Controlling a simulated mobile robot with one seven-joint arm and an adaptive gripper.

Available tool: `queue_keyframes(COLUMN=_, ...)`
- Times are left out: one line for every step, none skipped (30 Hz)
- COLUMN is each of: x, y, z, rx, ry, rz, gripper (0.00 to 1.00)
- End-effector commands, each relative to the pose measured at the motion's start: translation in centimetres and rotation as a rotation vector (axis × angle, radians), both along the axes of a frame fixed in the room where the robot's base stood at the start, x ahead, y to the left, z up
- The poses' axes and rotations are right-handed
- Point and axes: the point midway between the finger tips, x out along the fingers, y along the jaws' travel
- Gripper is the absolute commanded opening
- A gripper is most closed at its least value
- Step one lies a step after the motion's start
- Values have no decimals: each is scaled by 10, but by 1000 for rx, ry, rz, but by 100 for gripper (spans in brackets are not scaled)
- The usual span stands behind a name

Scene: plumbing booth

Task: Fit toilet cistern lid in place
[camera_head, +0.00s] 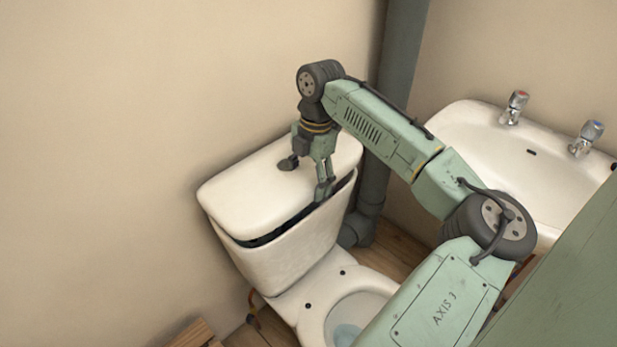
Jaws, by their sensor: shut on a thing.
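The white cistern lid (250,198) lies over the top of the toilet cistern (290,255). A dark gap shows along the cistern's front rim, so the lid is not flush there; its back edge by the wall is too small to judge. My gripper (323,187) points down at the lid's front right part and is shut on its edge. Its fingertips are at the gap between lid and cistern, and their contact is partly hidden. A dark rounded part (288,162) shows above the lid beside my gripper.
A dark vertical pipe (376,180) stands close to the right of the cistern. A washbasin (480,140) with two taps is at the right. The toilet bowl (345,315) is in front, below my arm. A wooden item (195,335) is at the lower left.

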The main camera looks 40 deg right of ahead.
Motion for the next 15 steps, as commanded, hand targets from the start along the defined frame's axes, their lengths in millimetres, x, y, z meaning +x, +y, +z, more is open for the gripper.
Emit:
queue_keyframes(x=1, y=0, z=-4, rx=-2, ry=-6, rz=0, gripper=5)
queue_keyframes(x=1, y=-1, z=-6, rx=-3, ry=-7, rz=-1, gripper=5)
queue_keyframes(x=1, y=-1, z=-9, rx=-3, ry=-7, rz=-1, gripper=5)
queue_keyframes(x=1, y=-1, z=-11, rx=-3, ry=-7, rz=-1, gripper=5)
queue_keyframes(x=1, y=-1, z=-13, rx=-3, ry=-7, rz=-1, gripper=5)
queue_keyframes(x=1, y=-1, z=-16, rx=-4, ry=-6, rz=-1, gripper=5)
queue_keyframes(x=1, y=-1, z=-18, rx=-3, ry=-6, rz=-1, gripper=5)
queue_keyframes(x=1, y=-1, z=-20, rx=-3, ry=-6, rz=-2, gripper=5)
queue_keyframes(x=1, y=-1, z=-23, rx=-3, ry=-6, rz=-2, gripper=5)
queue_keyframes(x=1, y=0, z=-25, rx=-3, ry=-6, rz=-2, gripper=5)
queue_keyframes(x=1, y=-1, z=-27, rx=-3, ry=-6, rz=-2, gripper=5)
queue_keyframes(x=1, y=-1, z=-30, rx=-4, ry=-6, rz=-3, gripper=5)
queue_keyframes(x=1, y=-1, z=-32, rx=-4, ry=-6, rz=-3, gripper=5)
queue_keyframes(x=1, y=0, z=-32, rx=0, ry=-7, rz=-2, gripper=5)
queue_keyframes(x=1, y=1, z=-34, rx=3, ry=-8, rz=-1, gripper=5)
